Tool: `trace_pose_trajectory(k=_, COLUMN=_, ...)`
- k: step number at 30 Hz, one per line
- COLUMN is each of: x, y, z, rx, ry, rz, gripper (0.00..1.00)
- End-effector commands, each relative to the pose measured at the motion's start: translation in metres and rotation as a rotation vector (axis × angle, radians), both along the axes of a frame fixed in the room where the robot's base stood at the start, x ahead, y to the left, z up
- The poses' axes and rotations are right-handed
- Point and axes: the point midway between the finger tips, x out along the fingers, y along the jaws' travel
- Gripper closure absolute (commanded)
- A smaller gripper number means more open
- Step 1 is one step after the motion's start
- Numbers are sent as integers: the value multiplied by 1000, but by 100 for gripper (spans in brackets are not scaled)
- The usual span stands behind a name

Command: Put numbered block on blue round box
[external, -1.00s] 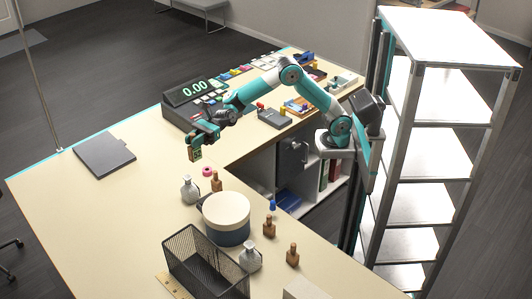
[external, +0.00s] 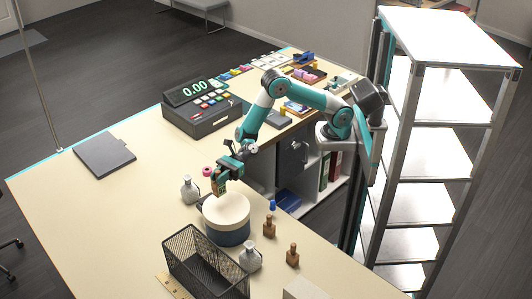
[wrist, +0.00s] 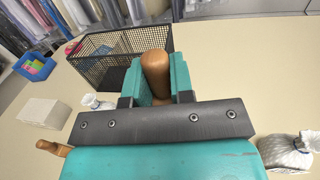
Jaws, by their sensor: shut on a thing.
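My gripper (external: 220,185) is shut on a small wooden piece, taken to be the numbered block (wrist: 155,75). In the wrist view it is brown with a rounded end between the teal fingers; no number is legible. The blue round box (external: 228,236) has a cream lid and stands on the counter. In the external view the gripper and block are at the lid's far left edge, pointing down. I cannot tell whether the block touches the lid. The box is not visible in the wrist view.
A black mesh basket (external: 205,265) stands in front of the box. The counter's left part is clear around a dark folder (external: 104,155).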

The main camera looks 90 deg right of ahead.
Motion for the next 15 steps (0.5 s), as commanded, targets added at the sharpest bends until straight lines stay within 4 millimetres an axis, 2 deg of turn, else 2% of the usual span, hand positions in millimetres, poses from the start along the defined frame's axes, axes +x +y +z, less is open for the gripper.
trace_pose_trajectory(k=5, x=0, y=0, z=-17, rx=0, ry=1, rz=-1, gripper=100)
trace_pose_trajectory(k=10, x=0, y=0, z=-42, rx=0, ry=3, rz=-1, gripper=100)
trace_pose_trajectory(k=15, x=1, y=0, z=-48, rx=1, ry=-2, rz=-1, gripper=100)
